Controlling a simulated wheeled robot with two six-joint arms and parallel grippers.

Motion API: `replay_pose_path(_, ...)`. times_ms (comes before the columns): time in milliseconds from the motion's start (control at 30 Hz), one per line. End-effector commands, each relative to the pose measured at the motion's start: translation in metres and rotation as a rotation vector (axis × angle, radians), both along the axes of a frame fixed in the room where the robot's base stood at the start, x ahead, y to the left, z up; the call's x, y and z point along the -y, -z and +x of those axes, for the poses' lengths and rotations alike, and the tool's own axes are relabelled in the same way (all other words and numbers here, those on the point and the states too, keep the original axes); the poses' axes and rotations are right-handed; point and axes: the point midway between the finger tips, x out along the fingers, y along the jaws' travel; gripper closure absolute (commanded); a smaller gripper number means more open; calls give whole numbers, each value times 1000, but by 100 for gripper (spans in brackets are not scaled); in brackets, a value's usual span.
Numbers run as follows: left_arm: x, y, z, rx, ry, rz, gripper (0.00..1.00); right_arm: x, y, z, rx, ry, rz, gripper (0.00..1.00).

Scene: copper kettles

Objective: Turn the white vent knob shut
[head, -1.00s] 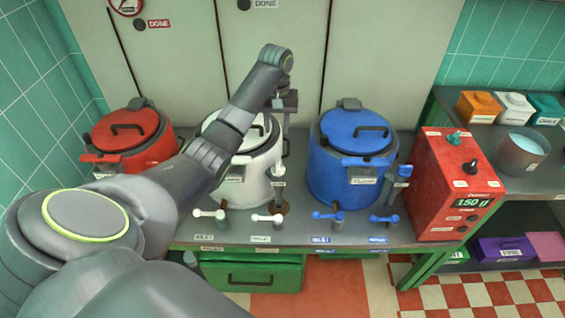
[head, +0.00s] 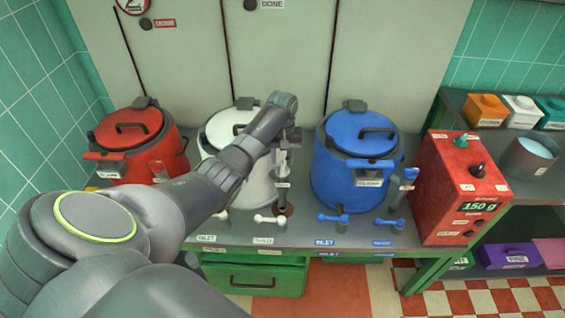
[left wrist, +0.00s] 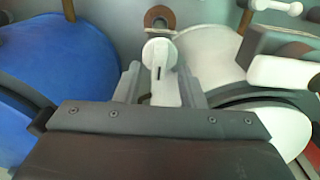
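The white kettle (head: 218,130) stands between the red and blue kettles, partly hidden by my left arm. Its white vent knob (left wrist: 161,58) shows in the left wrist view as a round head with a dark slot on a white stem. In the head view the vent's upright pipe (head: 282,183) shows just below my left gripper (head: 283,150). In the left wrist view the fingers of my left gripper (left wrist: 160,82) stand apart, one on each side of the knob. A narrow gap shows on the left side; contact on the right is unclear. My right gripper is out of view.
The red kettle (head: 128,133) is at left, the blue kettle (head: 340,185) at right with its own vent (head: 403,188). White taps (head: 270,220) and blue taps (head: 333,219) line the counter's front. A red control box (head: 440,190) reads 150.

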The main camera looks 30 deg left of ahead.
Motion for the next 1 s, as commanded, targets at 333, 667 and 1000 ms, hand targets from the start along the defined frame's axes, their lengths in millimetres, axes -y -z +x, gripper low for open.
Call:
replay_pose_path(333, 0, 30, 0, 1, 0, -1, 64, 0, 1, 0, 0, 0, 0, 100)
replay_pose_path(667, 0, 30, 0, 1, 1, 0, 73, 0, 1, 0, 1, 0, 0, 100)
replay_pose_path(1000, 0, 30, 0, 1, 1, 0, 100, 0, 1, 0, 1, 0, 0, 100)
